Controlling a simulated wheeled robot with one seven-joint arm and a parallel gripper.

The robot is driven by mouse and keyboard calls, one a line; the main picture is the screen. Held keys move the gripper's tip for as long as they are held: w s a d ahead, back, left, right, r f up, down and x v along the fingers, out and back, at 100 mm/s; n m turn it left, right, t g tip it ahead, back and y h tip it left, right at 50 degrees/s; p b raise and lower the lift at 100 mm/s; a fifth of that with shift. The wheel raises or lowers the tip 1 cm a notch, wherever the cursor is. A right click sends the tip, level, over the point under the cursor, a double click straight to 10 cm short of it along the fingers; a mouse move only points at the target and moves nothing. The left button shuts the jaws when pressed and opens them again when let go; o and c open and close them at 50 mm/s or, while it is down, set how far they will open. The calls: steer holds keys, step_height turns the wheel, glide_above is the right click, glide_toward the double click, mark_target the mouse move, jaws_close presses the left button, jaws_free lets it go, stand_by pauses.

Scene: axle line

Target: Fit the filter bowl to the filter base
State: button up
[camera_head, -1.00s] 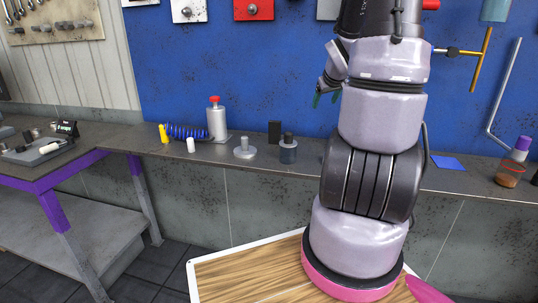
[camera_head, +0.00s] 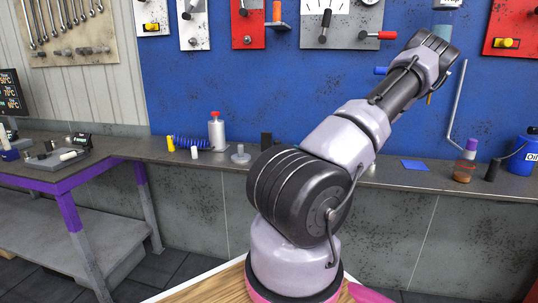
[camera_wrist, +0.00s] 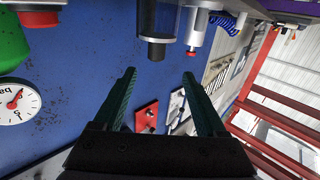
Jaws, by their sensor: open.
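In the wrist view, which shows the scene upside down, my gripper (camera_wrist: 160,76) is open with its dark green fingers apart and nothing between them. A clear cylinder with a dark narrower end (camera_wrist: 157,24), which looks like the filter bowl, shows at the top, beyond the fingertips. In the head view my arm hides it and my gripper. A pale grey disc with a short post (camera_head: 241,155), possibly the filter base, stands on the bench; I cannot be sure it is the base.
The bench (camera_head: 400,178) also holds a red-capped bottle (camera_head: 217,134), a blue coil (camera_head: 190,142), a black block (camera_head: 266,140), a purple-capped jar (camera_head: 465,165) and a blue container (camera_head: 523,156). Panels with fittings hang on the blue wall (camera_head: 210,85) behind.

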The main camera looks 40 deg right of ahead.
steer(key=w, duration=0.3)
steer(key=w+d, duration=0.1)
steer(key=w, duration=0.6)
steer(key=shift+w+d+f, duration=0.2)
steer(key=shift+w+d, duration=0.1)
jaws_close()
